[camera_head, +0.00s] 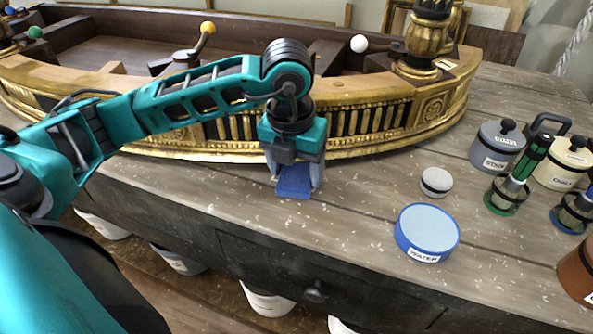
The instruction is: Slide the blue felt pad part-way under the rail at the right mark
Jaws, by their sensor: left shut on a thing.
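The blue felt pad (294,184) lies low at the front edge of the gilt rail (350,145), near the wooden table top. My left gripper (293,180) comes down over it, with one finger on each side, and is shut on the pad. The far end of the pad is hidden behind the gripper, so I cannot tell whether any of it is under the rail. No mark on the rail can be made out clearly. My right gripper is not in view.
A blue water tub (427,232) and a small grey-topped round pad (436,181) stand to the right. A grey lidded jar (497,145), a cream jar (563,163) and a green-handled brush (519,180) stand farther right. The table between gripper and tub is clear.

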